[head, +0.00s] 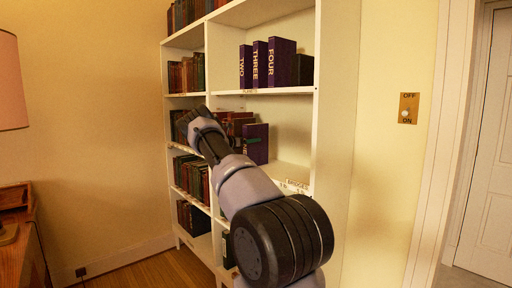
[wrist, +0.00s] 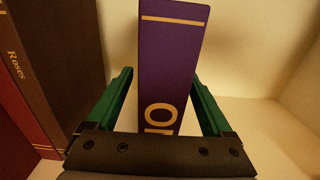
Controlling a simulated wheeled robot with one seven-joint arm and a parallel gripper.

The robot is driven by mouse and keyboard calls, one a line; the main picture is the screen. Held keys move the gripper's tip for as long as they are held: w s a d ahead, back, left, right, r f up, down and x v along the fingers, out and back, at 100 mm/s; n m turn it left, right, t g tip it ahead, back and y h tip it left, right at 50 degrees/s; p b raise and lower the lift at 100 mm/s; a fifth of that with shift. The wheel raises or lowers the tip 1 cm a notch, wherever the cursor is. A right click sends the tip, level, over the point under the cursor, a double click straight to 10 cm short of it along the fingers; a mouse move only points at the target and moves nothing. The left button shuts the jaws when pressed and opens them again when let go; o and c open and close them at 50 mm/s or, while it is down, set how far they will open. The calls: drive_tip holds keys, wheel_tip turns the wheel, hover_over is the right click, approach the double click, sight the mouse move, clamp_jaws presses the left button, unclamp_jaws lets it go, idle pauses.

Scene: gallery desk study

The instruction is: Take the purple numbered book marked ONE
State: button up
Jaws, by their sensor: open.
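The purple book (head: 256,143) stands upright on the middle shelf of the bookcase in the head view, partly hidden behind my arm. In the wrist view the purple book (wrist: 172,70) shows its spine with a gold line near the top and gold letters that look like "ON"; the rest is hidden by my gripper's body. My gripper (wrist: 170,100) is open, with one green finger on each side of the spine. A gap shows between the left finger and the book; the right finger is close to the book's edge. In the head view the fingers are hidden by my arm.
Purple books marked TWO, THREE and FOUR (head: 281,62) stand on the shelf above. A brown book marked "Roses" (wrist: 62,70) and a red book (wrist: 22,115) stand left of the purple book. The shelf (wrist: 265,125) to its right is bare up to the side wall.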

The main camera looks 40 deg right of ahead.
drive_tip(key=d, duration=0.3)
drive_tip(key=shift+d, duration=0.1)
drive_tip(key=shift+c, duration=0.3)
clamp_jaws()
idle(0.5)
idle(0.5)
drive_tip(key=shift+w+r, duration=0.1)
drive_tip(key=shift+r, duration=0.05)
